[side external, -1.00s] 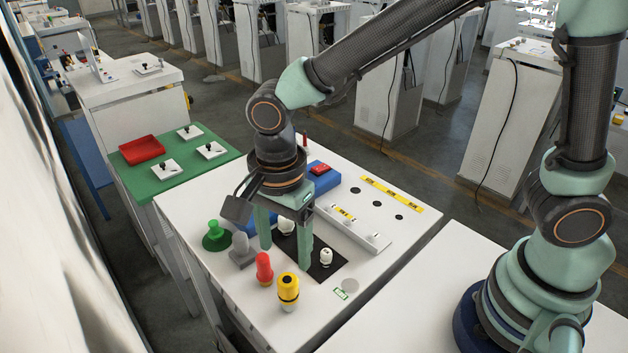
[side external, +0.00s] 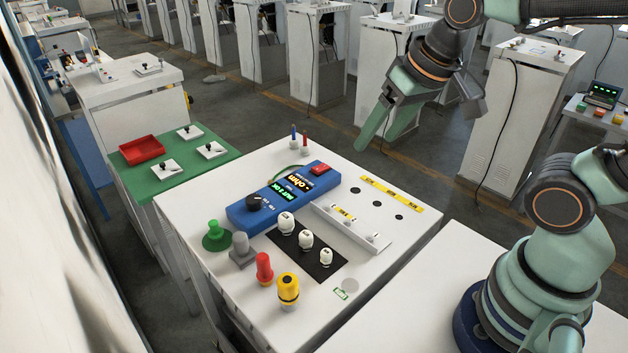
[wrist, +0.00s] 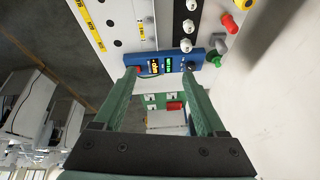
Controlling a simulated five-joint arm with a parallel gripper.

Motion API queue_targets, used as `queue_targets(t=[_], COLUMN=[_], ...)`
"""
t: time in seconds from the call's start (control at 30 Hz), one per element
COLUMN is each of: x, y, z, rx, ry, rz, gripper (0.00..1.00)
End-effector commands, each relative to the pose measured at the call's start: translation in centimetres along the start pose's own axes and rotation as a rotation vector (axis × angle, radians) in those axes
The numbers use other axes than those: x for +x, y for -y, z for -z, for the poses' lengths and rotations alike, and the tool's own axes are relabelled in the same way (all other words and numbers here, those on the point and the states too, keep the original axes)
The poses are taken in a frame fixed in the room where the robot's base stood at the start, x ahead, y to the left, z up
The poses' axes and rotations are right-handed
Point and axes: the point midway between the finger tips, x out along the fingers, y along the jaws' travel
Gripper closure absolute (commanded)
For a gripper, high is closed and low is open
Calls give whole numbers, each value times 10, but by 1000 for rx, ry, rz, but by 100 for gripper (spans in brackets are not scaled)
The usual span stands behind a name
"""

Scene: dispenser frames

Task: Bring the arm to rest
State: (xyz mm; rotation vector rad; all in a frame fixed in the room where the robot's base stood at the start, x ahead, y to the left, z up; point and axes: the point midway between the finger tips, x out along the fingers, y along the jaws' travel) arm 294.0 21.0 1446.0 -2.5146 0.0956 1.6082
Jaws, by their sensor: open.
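My gripper (side external: 378,127) is raised in the air above and behind the back right part of the white work table (side external: 190,213). Its green fingers point down and to the left in the side view. In the wrist view my gripper (wrist: 165,75) has its two fingers spread wide with nothing held between them. The blue meter (side external: 268,203) with a lit display lies on the table below and to the left of the gripper, well apart from it. It also shows beyond the fingertips in the wrist view (wrist: 172,65).
On the table stand white knobbed pieces on a black mat (side external: 325,274), a green piece (side external: 215,238), a grey piece (side external: 242,250), a red piece (side external: 264,268) and a yellow piece (side external: 288,290). A green side table (side external: 205,169) holds a red tray (side external: 142,149). Cabinets stand behind.

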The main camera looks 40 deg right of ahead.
Motion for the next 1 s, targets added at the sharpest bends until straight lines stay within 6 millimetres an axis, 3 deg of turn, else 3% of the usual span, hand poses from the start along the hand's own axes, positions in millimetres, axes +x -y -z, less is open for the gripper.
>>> queue_targets(t=[0.1,0.23,1.0], x=[-6,-8,-8], y=[-16,-22,-21], z=[-2,-3,-3], rx=[-102,-159,-167], ry=[-44,-59,-59], rz=[-16,-25,-25], gripper=[27,27,27])
